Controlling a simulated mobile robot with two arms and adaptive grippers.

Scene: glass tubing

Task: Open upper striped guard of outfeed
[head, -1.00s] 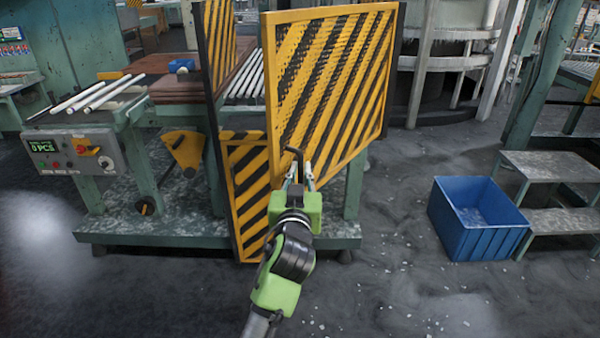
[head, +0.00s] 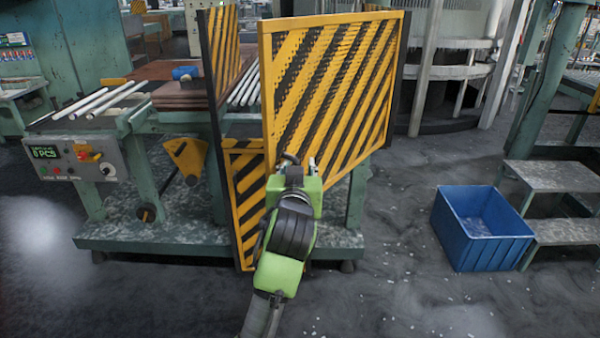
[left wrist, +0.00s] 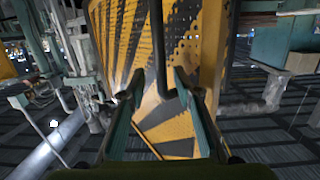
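The upper striped guard (head: 335,85) is a yellow-and-black mesh panel on the outfeed. It stands at an angle to the lower striped guard (head: 245,195), its near edge at left. In the left wrist view the striped panel (left wrist: 205,45) fills the upper middle. A dark bar-like handle (left wrist: 158,45) runs down in front of it. My left gripper (head: 301,166) is at the guard's lower left corner. Its fingers (left wrist: 157,88) are apart, with the handle's lower end between them and no clear contact. The palm hides part of the handle in the head view. My right gripper is not in view.
A control box (head: 75,160) and a rack with glass tubes (head: 108,100) are at left. Another striped panel (head: 222,60) stands behind the guard's left edge. A blue bin (head: 482,225) and grey steps (head: 550,178) are at right.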

